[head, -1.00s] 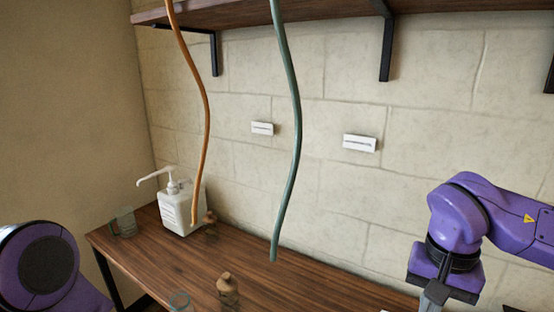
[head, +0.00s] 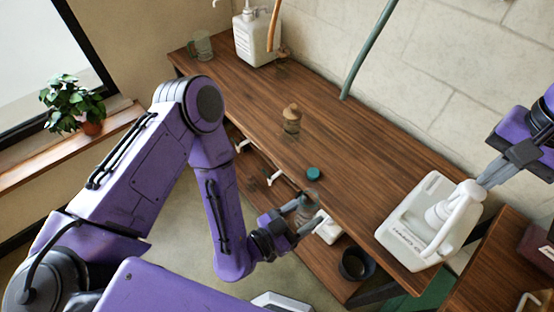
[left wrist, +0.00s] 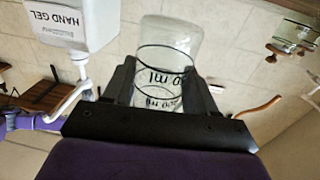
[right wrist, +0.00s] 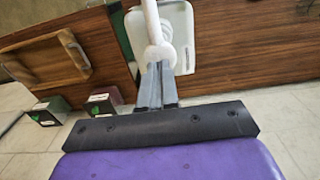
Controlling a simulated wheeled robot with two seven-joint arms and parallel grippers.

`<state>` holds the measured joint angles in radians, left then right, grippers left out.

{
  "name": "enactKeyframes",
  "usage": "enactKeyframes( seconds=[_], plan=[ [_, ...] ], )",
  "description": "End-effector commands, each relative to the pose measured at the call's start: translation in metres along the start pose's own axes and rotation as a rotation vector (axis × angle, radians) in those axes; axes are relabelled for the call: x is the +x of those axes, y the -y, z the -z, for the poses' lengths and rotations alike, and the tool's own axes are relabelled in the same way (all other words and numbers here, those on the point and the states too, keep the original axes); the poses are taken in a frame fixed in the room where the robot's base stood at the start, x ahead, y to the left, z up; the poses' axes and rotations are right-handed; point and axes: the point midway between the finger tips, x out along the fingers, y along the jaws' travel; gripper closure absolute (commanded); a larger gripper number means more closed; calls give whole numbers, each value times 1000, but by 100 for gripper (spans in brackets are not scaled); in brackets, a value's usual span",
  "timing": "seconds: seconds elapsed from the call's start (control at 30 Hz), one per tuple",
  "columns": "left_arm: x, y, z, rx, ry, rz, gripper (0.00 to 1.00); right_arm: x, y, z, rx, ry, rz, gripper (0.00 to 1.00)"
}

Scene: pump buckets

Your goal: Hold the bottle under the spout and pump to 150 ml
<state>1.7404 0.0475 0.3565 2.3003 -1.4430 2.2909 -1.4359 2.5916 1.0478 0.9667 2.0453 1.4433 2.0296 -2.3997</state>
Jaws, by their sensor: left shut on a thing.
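The white pump bucket (head: 408,222) stands at the table's right end, its pump (head: 452,208) on top. It also shows in the left wrist view (left wrist: 72,22), labelled HAND GEL, with its white spout (left wrist: 68,100) curving out. My left gripper (head: 297,214) is shut on a clear bottle (left wrist: 168,48) with black ml marks. It holds the bottle off the table's front edge, left of the bucket and apart from the spout. No liquid is clear in it. My right gripper (right wrist: 157,88) has its fingers together at the pump head (right wrist: 158,54); contact is unclear.
Another white pump bucket (head: 255,42), a glass mug (head: 200,46) and a corked bottle (head: 291,120) stand on the table (head: 240,90). A teal cap (head: 314,173) lies near its front edge. A lower shelf (head: 322,280) holds a dark cup (head: 356,265).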

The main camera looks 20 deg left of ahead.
Motion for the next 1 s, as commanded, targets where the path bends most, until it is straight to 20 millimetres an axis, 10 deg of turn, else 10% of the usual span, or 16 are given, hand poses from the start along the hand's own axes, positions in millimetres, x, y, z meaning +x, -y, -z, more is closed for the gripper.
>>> enactKeyframes(
  seconds=[0.1,0.3,1.0],
  plan=[
    [-16,-62,-4,-7,3,-166,72,0,0,0,0,0,0,100],
    [-38,-124,5,-1,1,-326,72,0,0,0,0,0,0,100],
    [6,-174,14,3,0,-353,72,0,0,0,0,0,0,100]
  ],
)
